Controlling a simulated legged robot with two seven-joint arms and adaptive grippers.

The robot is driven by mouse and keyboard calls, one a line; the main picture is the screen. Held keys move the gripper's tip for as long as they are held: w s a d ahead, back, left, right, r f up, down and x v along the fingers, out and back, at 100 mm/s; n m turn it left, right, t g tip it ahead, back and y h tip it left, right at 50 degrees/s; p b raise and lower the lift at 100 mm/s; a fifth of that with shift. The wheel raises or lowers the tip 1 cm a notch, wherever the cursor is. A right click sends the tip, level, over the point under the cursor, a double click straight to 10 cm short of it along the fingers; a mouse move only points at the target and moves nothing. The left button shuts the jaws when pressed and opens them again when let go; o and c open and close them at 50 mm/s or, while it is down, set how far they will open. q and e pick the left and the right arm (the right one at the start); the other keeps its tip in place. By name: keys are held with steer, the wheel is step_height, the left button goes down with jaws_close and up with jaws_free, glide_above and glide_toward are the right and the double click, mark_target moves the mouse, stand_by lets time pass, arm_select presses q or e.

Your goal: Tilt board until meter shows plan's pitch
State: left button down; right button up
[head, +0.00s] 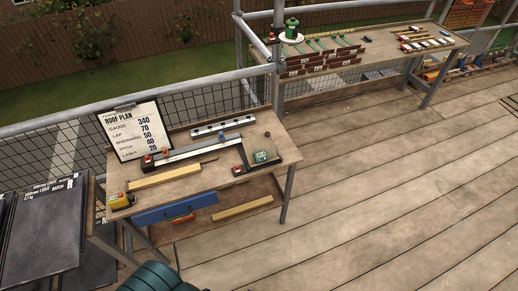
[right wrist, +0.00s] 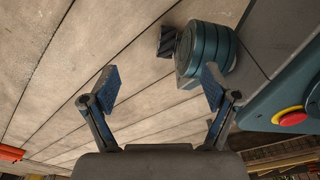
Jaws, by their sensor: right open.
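The roof plan (head: 137,131) is a white sheet on a clipboard leaning at the left back of the near workbench; its pitch line appears to read 40. A dark angled frame with a pale bar (head: 205,149) lies on the bench, and I take it to be the tilting board. A small green-faced device (head: 261,156), likely the meter, sits at its right end; its reading is too small to make out. My right gripper (right wrist: 160,88) is open and empty above the deck planks in the right wrist view. My left gripper is not in view.
Dark slates (head: 45,235) stack at left. A second bench (head: 385,50) with tiles stands behind. The deck (head: 390,190) at right is clear.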

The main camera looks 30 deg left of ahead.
steer(key=shift+w+a, duration=0.1)
steer(key=shift+a, duration=0.4)
